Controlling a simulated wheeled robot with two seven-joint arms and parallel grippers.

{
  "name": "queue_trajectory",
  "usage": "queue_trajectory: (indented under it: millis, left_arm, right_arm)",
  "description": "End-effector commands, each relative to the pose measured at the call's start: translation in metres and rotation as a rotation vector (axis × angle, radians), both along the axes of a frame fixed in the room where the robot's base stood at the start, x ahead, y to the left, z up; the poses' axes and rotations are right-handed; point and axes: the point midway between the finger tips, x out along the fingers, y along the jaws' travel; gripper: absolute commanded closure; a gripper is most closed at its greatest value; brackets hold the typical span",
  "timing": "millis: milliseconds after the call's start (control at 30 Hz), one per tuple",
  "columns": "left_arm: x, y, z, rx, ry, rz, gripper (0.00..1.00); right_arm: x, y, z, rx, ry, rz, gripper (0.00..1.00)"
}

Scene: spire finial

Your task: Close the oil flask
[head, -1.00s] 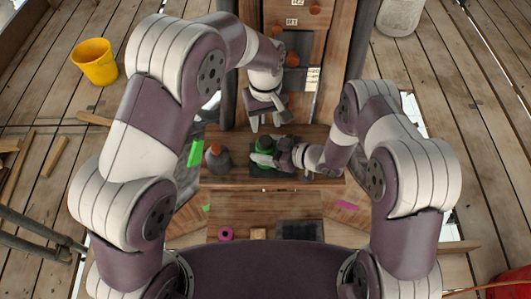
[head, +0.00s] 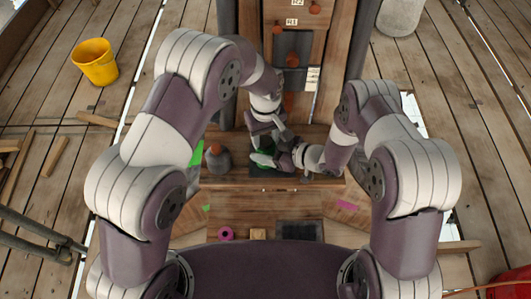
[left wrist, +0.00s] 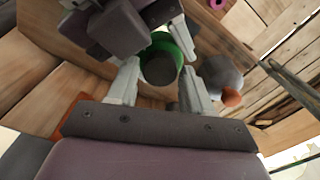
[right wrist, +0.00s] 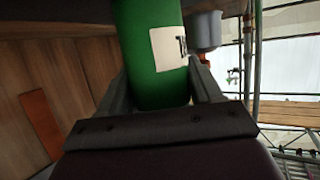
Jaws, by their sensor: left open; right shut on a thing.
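The green oil flask (head: 264,167) stands on the wooden bench in the head view, mostly hidden by my grippers. My right gripper (head: 262,160) is shut on its side. In the right wrist view the green body (right wrist: 150,50), with a white label, sits between the fingers (right wrist: 158,95). My left gripper (head: 272,142) is open, pointing down just above the flask. In the left wrist view its fingers (left wrist: 158,90) lie either side of the green flask top (left wrist: 160,45), which has a dark round middle; I cannot tell whether that is a mouth or a cap.
A grey flask with an orange top (head: 217,160) stands close left of the green one. A pink ring (head: 226,233), a tan block (head: 258,234) and a dark tray (head: 299,231) lie nearer me. A tall wooden panel rises behind. A yellow bucket (head: 95,62) stands far left.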

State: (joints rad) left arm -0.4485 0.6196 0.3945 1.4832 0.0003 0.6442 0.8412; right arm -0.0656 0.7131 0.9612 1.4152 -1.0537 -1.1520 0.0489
Motion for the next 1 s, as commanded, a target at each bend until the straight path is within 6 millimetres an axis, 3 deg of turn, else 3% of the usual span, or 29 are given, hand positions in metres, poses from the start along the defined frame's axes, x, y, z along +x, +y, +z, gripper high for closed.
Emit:
queue_trajectory:
  millis: [367, 500, 533, 667, 767, 1000]
  left_arm:
    - [-0.0002, 0.0001, -0.0071, 0.000, 0.000, 0.000, 0.50]
    - [-0.0003, 0.0001, -0.0070, 0.000, 0.000, 0.000, 0.92]
    - [-0.0003, 0.0001, -0.0070, 0.000, 0.000, 0.000, 0.97]
    - [-0.0003, 0.0001, -0.0070, 0.000, 0.000, -0.046, 0.97]
    - [-0.0004, 0.0003, -0.0072, 0.000, 0.001, -0.265, 0.97]
    - [0.0000, 0.0001, -0.0075, 0.000, 0.000, -1.246, 0.97]
  right_arm:
    - [0.0000, 0.0000, 0.0000, 0.000, 0.000, 0.000, 1.00]
    - [0.0000, 0.0000, 0.0000, 0.000, 0.000, 0.000, 1.00]
    - [0.0000, 0.0000, 0.0000, 0.000, 0.000, 0.000, 1.00]
    - [0.0000, 0.0000, 0.0000, 0.000, 0.000, 0.000, 1.00]
    - [0.0000, 0.0000, 0.0000, 0.000, 0.000, 0.000, 1.00]
    - [0.0000, 0.0000, -0.0001, 0.000, 0.000, 0.000, 1.00]
